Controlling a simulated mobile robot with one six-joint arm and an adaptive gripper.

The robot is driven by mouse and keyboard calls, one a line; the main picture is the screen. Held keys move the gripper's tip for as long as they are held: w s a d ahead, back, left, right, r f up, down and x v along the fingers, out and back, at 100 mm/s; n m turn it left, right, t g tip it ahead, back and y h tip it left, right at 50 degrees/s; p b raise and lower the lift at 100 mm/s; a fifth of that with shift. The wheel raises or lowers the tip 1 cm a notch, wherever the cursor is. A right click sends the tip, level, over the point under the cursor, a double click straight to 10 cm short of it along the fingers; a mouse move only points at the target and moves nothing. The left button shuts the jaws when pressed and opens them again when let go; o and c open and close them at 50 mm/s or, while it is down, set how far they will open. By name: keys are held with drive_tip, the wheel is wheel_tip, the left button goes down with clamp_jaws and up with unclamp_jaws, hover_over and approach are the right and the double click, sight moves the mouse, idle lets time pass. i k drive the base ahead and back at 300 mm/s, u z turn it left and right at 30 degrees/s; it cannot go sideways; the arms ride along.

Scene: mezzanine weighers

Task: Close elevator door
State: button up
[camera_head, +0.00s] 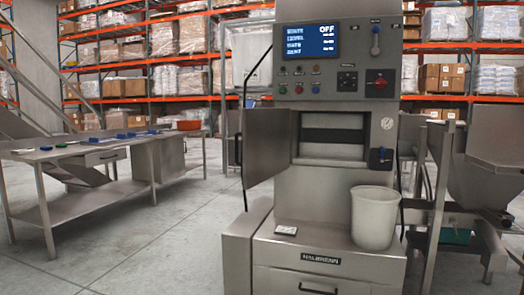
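A grey metal machine (310,185) stands in the middle of the view with a control panel on top. A grey door (266,147) on its front is swung open to the left, with a dark vertical handle at its far left edge. The opening (332,135) beside it is uncovered and shows a dark slot inside. I cannot tell which part is called the elevator. My gripper is not in view.
A white bucket (374,217) stands on the machine's lower ledge at the right. A steel table (90,150) with small blue items is at the left. A metal hopper (470,165) stands close on the right. The floor (150,245) between table and machine is clear.

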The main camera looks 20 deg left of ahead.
sight(265, 133)
drive_tip(key=u, duration=0.05)
drive_tip(key=k, duration=0.4)
drive_tip(key=u, duration=1.65)
drive_tip(key=i, duration=2.6)
drive_tip(key=z, duration=0.05)
